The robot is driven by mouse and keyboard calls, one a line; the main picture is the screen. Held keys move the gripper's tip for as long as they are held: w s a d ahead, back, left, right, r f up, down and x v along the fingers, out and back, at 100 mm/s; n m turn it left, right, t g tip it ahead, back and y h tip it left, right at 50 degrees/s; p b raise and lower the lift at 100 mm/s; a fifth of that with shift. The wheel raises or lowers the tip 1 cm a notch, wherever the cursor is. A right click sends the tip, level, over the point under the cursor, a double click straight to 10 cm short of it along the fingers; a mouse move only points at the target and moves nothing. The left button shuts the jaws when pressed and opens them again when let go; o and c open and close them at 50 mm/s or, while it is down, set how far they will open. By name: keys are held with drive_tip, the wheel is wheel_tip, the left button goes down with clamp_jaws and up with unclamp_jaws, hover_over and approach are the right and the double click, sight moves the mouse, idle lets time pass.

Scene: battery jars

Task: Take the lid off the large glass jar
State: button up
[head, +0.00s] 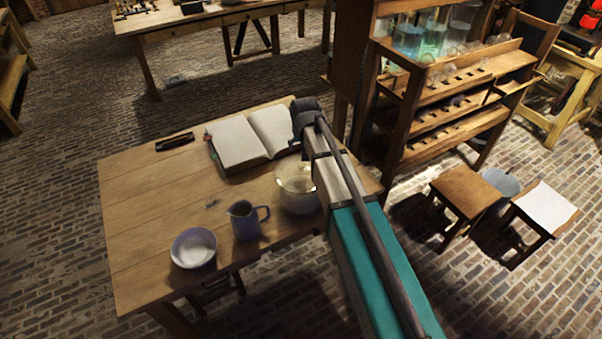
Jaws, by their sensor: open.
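A round clear glass jar (295,198) stands on the wooden table (135,215) near its front right, with a pale yellowish look inside. Its right side is partly hidden by my arm. I cannot tell a separate lid on its top. My gripper (304,116) is the dark end of my arm, beyond the jar, over the right edge of the open book. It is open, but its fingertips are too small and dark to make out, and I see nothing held. It appears apart from the jar.
The open book (240,142), a grey-blue jug (244,220), a white bowl (194,249) and a dark case (175,142) are on the table. A wooden rack (400,150) with glass vessels (434,38) stands at right. The table's left side is clear.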

sight(301, 164)
drive_tip(key=shift+f, duration=0.15)
drive_tip(key=b+x, duration=0.8)
drive_tip(key=shift+w+f, duration=0.15)
idle(0.3)
drive_tip(key=shift+f, duration=0.1)
idle(0.3)
drive_tip(key=shift+b+x, duration=2.45)
drive_tip(key=shift+b, duration=0.1)
clamp_jaws()
